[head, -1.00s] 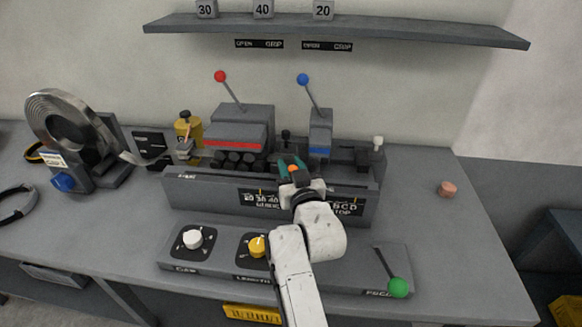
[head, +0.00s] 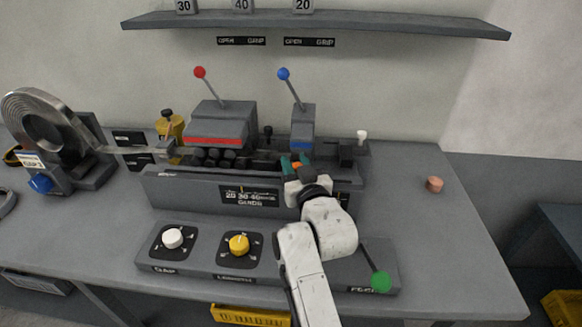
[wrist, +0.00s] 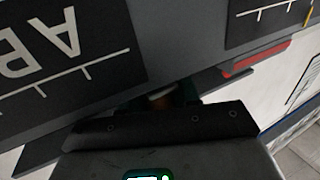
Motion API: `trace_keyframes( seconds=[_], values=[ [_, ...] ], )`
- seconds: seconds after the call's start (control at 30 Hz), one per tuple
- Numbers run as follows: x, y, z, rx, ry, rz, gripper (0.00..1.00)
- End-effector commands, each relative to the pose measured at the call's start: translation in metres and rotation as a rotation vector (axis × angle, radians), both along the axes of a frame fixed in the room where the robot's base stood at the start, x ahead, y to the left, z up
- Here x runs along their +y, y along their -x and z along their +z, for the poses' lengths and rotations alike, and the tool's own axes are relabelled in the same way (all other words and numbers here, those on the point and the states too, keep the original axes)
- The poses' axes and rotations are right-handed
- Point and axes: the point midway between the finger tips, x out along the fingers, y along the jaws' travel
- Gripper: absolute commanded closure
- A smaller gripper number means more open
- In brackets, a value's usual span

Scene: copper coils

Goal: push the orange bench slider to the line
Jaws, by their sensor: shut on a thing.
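The orange slider (head: 297,166) shows as a small orange patch at the bench's top edge, right of the middle, in the head view. My gripper (head: 295,161), with teal fingertips, is shut on it. My wrist covers part of the lettering. The wrist view shows the lettered scale (wrist: 50,60) upside down.
Behind the bench stand a red-knobbed lever (head: 200,73) and a blue-knobbed lever (head: 284,75). In front are a white dial (head: 172,238), a yellow dial (head: 239,244) and a green-knobbed lever (head: 381,281). A copper-coloured piece (head: 435,184) lies right; the table around it is clear.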

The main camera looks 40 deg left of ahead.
Motion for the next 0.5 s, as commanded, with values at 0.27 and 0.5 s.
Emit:
trace_keyframes(
  seconds=[0.27,0.5],
  values=[
    [0.0006,0.0007,-0.0009,0.001,0.003,0.001,0.57],
    [0.0006,0.0005,-0.0005,0.0,0.002,0.001,0.47]
  ],
)
